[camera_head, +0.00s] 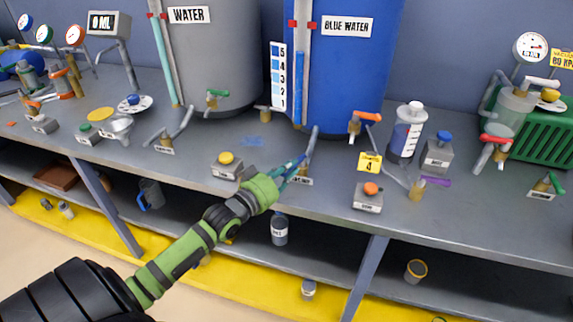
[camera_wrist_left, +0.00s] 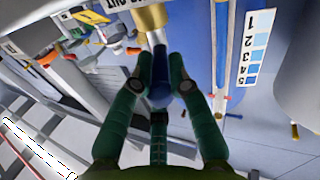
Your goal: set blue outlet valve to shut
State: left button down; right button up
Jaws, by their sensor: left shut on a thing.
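The blue tank (camera_head: 350,80), labelled BLUE WATER, stands at the back of the bench. My left gripper (camera_head: 292,168) reaches in low in front of it. In the left wrist view my left gripper (camera_wrist_left: 159,88) is shut on the blue-tipped handle of the blue outlet valve (camera_wrist_left: 158,96). The handle runs up from the fingers to a brass body (camera_wrist_left: 150,16). In the head view a grey stem (camera_head: 311,143) rises just behind the fingers, and they hide most of the handle. My right gripper is not in view.
An orange-handled valve (camera_head: 366,117), a cylinder with blue liquid (camera_head: 405,133) and a grey box with an orange button (camera_head: 370,193) stand to the right. A yellow-button box (camera_head: 227,165) stands close on the left. The bench's front edge (camera_head: 330,204) passes below the gripper.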

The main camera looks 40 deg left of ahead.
pick_arm(q)
jog(key=shift+a+r, duration=0.1)
jog(key=shift+r, duration=0.25)
jog(key=c, duration=1.2)
grip_release()
jog(key=shift+f, duration=0.2)
jog(key=shift+s, duration=0.2)
jog(key=s, duration=0.7)
jog(key=s+a, duration=0.1)
jog(key=s, duration=0.3)
jog(key=shift+s, duration=0.25)
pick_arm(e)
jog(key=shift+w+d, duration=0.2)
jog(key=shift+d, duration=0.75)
